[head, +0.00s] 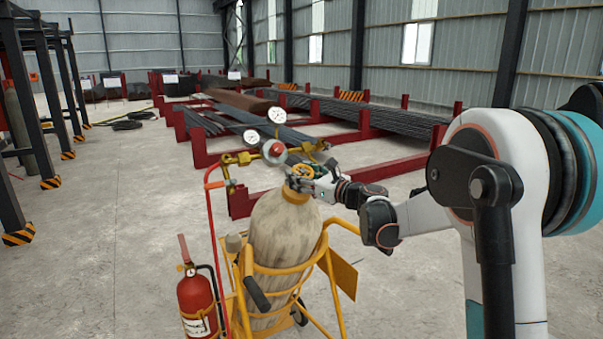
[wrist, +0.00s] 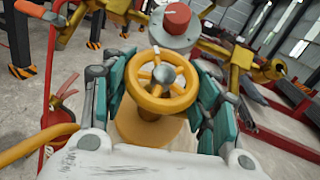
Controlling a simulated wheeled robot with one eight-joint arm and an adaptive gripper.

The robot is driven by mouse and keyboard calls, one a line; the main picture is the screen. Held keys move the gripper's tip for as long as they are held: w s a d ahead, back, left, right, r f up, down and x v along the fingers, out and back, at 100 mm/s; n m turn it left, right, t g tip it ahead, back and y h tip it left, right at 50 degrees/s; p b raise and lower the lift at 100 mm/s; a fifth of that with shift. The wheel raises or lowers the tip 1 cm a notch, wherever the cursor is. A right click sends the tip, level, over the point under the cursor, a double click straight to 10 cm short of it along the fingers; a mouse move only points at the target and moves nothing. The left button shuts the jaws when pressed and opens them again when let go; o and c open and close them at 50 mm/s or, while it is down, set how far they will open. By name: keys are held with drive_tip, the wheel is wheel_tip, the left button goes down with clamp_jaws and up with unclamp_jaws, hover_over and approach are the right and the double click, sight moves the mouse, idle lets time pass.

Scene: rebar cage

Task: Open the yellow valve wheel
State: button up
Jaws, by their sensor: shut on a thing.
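The yellow valve wheel (wrist: 162,82) sits on top of a tall, worn, beige gas cylinder (head: 282,240). In the head view the wheel (head: 303,171) shows small, partly covered by my gripper. My gripper (wrist: 163,92) comes in from the right, with teal-padded fingers on the left and right of the wheel. The fingers are closed on the wheel's rim, though the exact contact is hard to see. The wheel's spokes and grey centre hub are visible in the wrist view.
A red-capped regulator (head: 274,151) with two round gauges (head: 251,137) and brass fittings stands just behind the wheel. A yellow cart (head: 330,270) holds the cylinder. A red fire extinguisher (head: 198,302) hangs at its left, beside a red hose (head: 213,240). Rebar racks (head: 390,165) stand behind; left floor is open.

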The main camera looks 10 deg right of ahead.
drive_tip(key=n+g+y+p, duration=0.1)
drive_tip(key=n+g+y, duration=0.1)
drive_tip(key=n, duration=0.1)
drive_tip(key=n+g+y+p, duration=0.1)
drive_tip(key=n+g+y, duration=0.1)
drive_tip(key=n, duration=0.1)
drive_tip(key=shift+w+d+r+g, duration=0.1)
drive_tip(key=shift+r+g, duration=0.05)
drive_tip(key=shift+g, duration=0.15)
drive_tip(key=n+g+p, duration=0.1)
drive_tip(key=n+g, duration=0.1)
drive_tip(key=n+g+y+p, duration=0.1)
drive_tip(key=n+g+p, duration=0.1)
drive_tip(key=g, duration=0.1)
drive_tip(key=shift+y, duration=0.3)
drive_tip(key=n+g+p, duration=0.4)
drive_tip(key=n+g, duration=0.1)
drive_tip(key=n+g+h+p, duration=0.2)
drive_tip(key=p, duration=0.1)
drive_tip(key=shift+n+g, duration=0.3)
drive_tip(key=shift+n, duration=0.1)
drive_tip(key=shift+g, duration=0.3)
drive_tip(key=shift+n+p, duration=0.3)
drive_tip(key=shift+p, duration=0.1)
